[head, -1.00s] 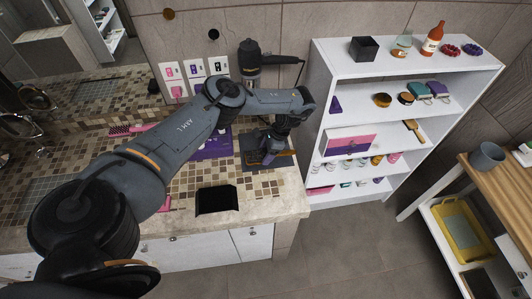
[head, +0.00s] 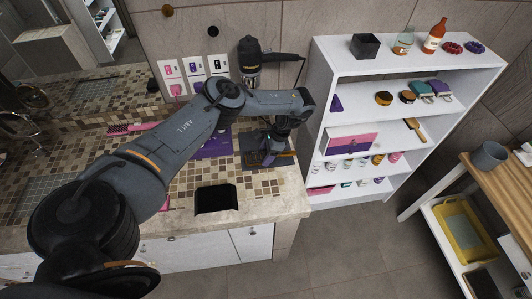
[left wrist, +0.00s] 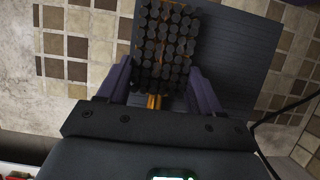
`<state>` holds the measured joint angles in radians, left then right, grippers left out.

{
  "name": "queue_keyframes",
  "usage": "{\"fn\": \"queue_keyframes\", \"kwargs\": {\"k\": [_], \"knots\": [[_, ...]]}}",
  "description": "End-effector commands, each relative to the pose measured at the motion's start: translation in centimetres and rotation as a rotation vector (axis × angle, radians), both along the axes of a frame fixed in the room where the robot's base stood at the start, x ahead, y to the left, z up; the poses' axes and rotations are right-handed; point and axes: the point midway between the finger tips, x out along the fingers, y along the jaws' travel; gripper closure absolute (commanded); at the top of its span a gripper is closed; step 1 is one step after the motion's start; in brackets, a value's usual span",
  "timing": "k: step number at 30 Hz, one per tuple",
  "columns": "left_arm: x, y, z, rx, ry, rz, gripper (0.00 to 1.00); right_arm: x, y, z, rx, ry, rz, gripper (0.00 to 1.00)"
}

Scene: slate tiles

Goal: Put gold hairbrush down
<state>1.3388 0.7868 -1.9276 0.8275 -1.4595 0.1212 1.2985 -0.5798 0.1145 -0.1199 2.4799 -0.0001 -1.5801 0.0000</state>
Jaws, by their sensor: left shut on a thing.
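The gold hairbrush shows in the left wrist view as a block of dark round bristles (left wrist: 165,45) with a short gold piece (left wrist: 154,102) below it. My left gripper (left wrist: 162,88) has its purple fingers on either side of the brush and is shut on it. In the head view the gripper (head: 271,153) is at the dark grey mat (head: 250,160) on the counter, and a gold-brown strip of the brush (head: 286,154) shows beside it. The mat also shows in the left wrist view (left wrist: 235,60), behind the brush. I cannot tell whether the brush touches the mat. My right gripper is out of view.
A purple mat (head: 214,146) lies to the left, and a black square holder (head: 216,199) is at the counter's front. A white shelf unit (head: 330,80) with several items stands close on the right.

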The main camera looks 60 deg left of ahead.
Motion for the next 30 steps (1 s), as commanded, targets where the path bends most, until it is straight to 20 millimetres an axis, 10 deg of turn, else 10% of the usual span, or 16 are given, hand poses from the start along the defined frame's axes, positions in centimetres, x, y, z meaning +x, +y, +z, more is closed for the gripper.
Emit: {"fn": "queue_keyframes", "kwargs": {"k": [11,12,17,30], "knots": [[0.0,0.0,-0.8,0.0,0.0,-0.001,0.72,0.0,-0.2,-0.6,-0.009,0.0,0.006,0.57],[0.0,0.0,-0.8,-0.001,-0.001,-0.001,0.3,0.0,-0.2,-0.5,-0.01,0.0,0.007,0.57],[0.0,0.0,-0.7,0.0,0.0,-0.001,0.06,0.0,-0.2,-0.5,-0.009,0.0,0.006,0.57],[0.3,-0.1,0.2,0.0,0.0,-0.002,0.05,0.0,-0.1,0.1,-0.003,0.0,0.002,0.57]]}}
